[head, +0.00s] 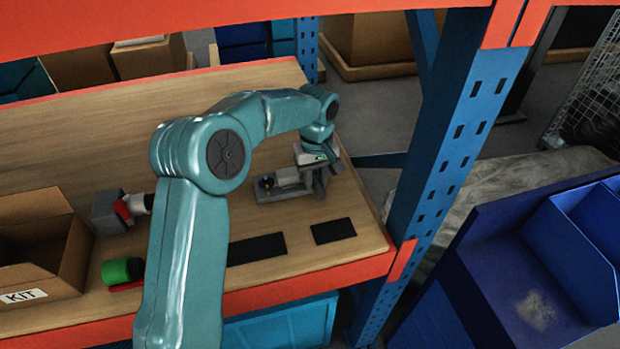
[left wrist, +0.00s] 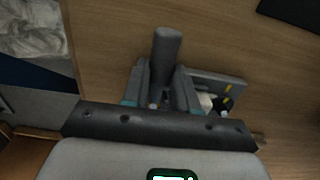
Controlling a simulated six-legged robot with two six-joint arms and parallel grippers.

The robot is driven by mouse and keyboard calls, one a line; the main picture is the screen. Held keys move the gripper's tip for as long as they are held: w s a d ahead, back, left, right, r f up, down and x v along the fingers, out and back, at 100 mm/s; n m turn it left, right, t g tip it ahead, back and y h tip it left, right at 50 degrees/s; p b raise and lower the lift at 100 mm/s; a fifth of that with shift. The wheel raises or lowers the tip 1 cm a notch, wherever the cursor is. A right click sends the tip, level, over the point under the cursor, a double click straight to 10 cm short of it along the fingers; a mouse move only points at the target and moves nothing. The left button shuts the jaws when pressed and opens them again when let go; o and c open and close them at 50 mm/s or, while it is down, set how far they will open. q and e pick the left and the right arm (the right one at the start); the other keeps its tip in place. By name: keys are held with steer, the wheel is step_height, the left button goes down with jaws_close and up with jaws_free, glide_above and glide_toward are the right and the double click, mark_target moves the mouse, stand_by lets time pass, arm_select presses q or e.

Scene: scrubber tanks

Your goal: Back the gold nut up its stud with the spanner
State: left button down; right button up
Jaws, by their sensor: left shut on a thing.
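My left gripper (head: 318,178) reaches over the wooden shelf toward its right end, beside a grey fixture (head: 287,190). In the left wrist view the gripper (left wrist: 163,82) is shut on a dark grey round-ended bar (left wrist: 166,48), which looks like the spanner's handle. The spanner's jaw end is hidden there. A small dark and yellowish part (head: 267,182) shows at the fixture's left end; it may be the gold nut on its stud, but it is too small to tell. The fixture's grey plate (left wrist: 215,82) lies right of the fingers in the wrist view. My right gripper is out of view.
An open KIT box (head: 75,255), a green cylinder (head: 122,270) and a grey block with a red part (head: 112,212) stand at left. Two dark mats (head: 333,231) lie in front. A blue upright (head: 440,165) borders the shelf at right.

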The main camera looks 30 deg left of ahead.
arm_select(q)
steer(key=shift+w+d+n, duration=0.25)
steer(key=shift+w+n, duration=0.1)
steer(key=shift+n, duration=0.65)
steer(key=shift+w+d+r+n+p, duration=0.1)
steer(key=shift+w+d+n+p, duration=0.15)
steer(key=shift+n, duration=0.35)
steer(key=shift+w+n+p, duration=0.15)
steer(key=shift+w+n, duration=0.2)
steer(key=shift+n, duration=0.25)
steer(key=w+n, duration=0.1)
steer(key=n, duration=0.1)
steer(key=w+n+p, duration=0.1)
steer(key=n, duration=0.1)
steer(key=shift+w+d+n, duration=0.1)
steer(key=shift+n, duration=0.3)
steer(key=shift+s+m, duration=0.45)
steer(key=shift+m, duration=0.35)
steer(key=shift+r, duration=0.15)
step_height(320, 180, up, 3)
steer(key=shift+f+p, duration=0.1)
steer(key=shift+p, duration=1.1)
